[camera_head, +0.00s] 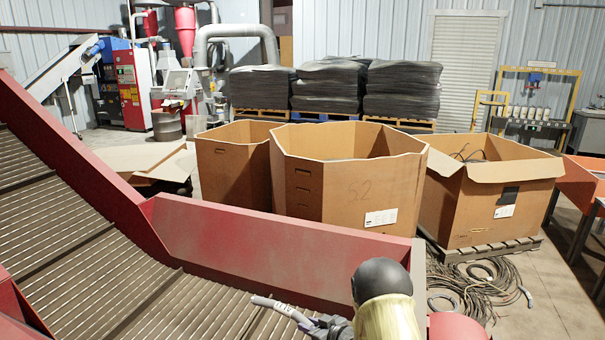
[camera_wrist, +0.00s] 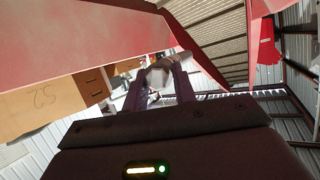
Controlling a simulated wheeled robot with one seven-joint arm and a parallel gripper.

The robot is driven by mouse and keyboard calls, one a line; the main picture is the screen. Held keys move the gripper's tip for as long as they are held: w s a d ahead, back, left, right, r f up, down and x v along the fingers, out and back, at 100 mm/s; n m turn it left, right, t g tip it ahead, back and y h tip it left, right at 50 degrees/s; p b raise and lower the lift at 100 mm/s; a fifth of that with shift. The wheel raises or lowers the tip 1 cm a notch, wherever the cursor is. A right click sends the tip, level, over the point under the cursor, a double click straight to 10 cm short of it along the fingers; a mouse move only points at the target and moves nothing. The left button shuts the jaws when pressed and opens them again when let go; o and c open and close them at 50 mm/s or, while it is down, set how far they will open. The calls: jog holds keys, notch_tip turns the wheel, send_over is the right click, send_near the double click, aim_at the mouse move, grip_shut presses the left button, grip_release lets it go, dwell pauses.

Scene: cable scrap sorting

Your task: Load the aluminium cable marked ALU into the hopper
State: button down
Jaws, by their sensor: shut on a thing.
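A short grey cable piece (camera_head: 272,303) is held in my gripper (camera_head: 306,321) at the bottom of the head view, over the slatted belt. Its marking cannot be read. In the wrist view the cable (camera_wrist: 165,67) lies across the tips of the two fingers (camera_wrist: 163,84), which are shut on it. The hopper (camera_head: 265,240) has red walls around a ribbed metal belt that slopes up to the left. My gripper is inside the line of its near right wall. Whether the cable touches the belt cannot be told.
Large cardboard boxes (camera_head: 345,185) stand just behind the hopper wall. One on the right (camera_head: 490,205) sits on a pallet and holds dark cable. Loose cables (camera_head: 470,290) lie on the floor right of the hopper. Stacked black sheets (camera_head: 330,88) stand at the back.

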notch_tip(320, 180, down, 4)
jog(key=shift+r+b, duration=0.2)
jog(key=shift+b, duration=0.75)
jog(key=c, duration=1.1)
grip_release()
jog(key=shift+o, duration=0.2)
jog(key=shift+s+d, duration=0.1)
jog(key=shift+d, duration=0.05)
jog(key=b+v, duration=0.2)
jog(key=v, duration=1.5)
jog(key=shift+s, duration=0.2)
